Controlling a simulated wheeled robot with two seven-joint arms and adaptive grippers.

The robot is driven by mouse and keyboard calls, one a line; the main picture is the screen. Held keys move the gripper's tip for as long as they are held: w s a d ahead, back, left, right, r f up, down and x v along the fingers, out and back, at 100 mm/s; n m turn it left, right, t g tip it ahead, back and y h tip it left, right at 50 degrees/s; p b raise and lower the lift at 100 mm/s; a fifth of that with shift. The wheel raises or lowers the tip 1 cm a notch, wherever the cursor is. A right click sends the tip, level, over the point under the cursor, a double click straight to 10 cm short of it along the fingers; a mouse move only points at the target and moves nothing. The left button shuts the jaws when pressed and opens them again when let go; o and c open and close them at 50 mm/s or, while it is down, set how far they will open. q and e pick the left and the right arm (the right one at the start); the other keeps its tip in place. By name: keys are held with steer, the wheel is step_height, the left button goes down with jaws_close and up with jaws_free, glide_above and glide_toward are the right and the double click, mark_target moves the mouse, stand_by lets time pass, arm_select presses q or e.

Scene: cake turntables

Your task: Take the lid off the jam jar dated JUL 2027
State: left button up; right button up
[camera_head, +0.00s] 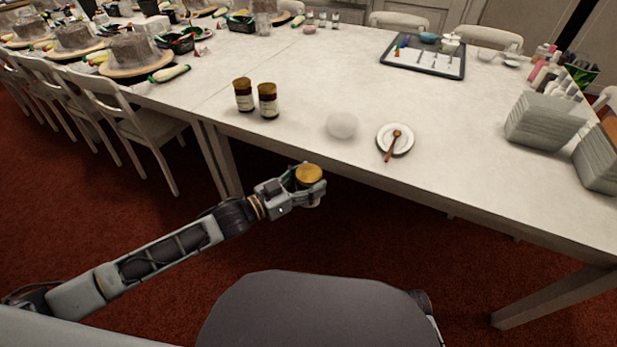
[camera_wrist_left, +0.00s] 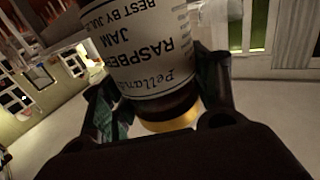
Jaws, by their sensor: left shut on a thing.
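My left gripper (camera_head: 309,190) is shut around a jam jar with a gold lid (camera_head: 309,174), held upright in front of the table's near edge. In the left wrist view the jar's white label (camera_wrist_left: 145,45) reads upside down: "Pellan…", "RASPBERRY JAM", "BEST BY JUL…"; the year is cut off. The gold lid (camera_wrist_left: 172,123) is on the jar. Two more dark jars with brown-gold lids stand upright on the table, a left one (camera_head: 243,96) and a right one (camera_head: 268,101); their dates are too small to read. My right gripper is not in view.
The white table (camera_head: 310,75) has free room around a pale, translucent round thing (camera_head: 342,126) and a white saucer (camera_head: 397,149) with a wooden spoon. Stacked grey-white items (camera_head: 543,124) stand at right. A tray (camera_head: 423,66) lies farther back. A chair (camera_head: 125,120) stands at left.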

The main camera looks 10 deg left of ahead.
arm_select(q)
steer(key=shift+s+d+f+m+g+h, duration=0.1)
steer(key=shift+s+m+g+h, duration=0.25)
steer(key=shift+m+g+h, duration=0.3)
steer(key=shift+s+f+g, duration=0.2)
steer(key=shift+f+g, duration=0.05)
steer(key=shift+g, duration=0.1)
